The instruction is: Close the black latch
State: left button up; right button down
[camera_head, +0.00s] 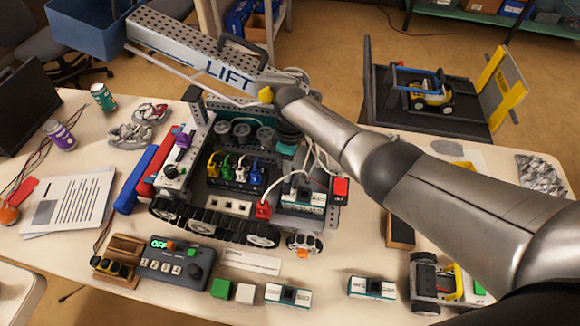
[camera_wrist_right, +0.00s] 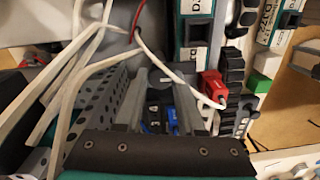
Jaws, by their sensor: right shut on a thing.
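The black latch (camera_head: 243,46) is a dark bent handle on top of the grey perforated arm marked LIFT, in the head view. My right arm reaches in from the right, and my right gripper (camera_head: 268,82) is at the latch's near right end. It is shut on the latch, though the contact is small and partly hidden by my wrist. A small yellow piece (camera_head: 265,94) shows beside the gripper. In the right wrist view the latch cannot be made out clearly. My left gripper is not in view.
Below stands the tracked robot (camera_head: 225,222) with coloured plugs and loose cables. A control box (camera_head: 178,262) lies in front of it. Blue and red bars, papers (camera_head: 70,203) and cans are on the left. A toy vehicle (camera_head: 432,280) sits at the front right.

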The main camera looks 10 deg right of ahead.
dwell(0.4)
jog(key=c, duration=0.5)
grip_release()
jog(key=r+p, duration=0.1)
jog(key=r, duration=0.9)
jog(key=r+p, duration=0.1)
jog(key=r, duration=0.4)
jog(key=shift+w+d+r+p, duration=0.15)
jog(key=shift+w+p, duration=0.1)
jog(key=shift+p, duration=0.1)
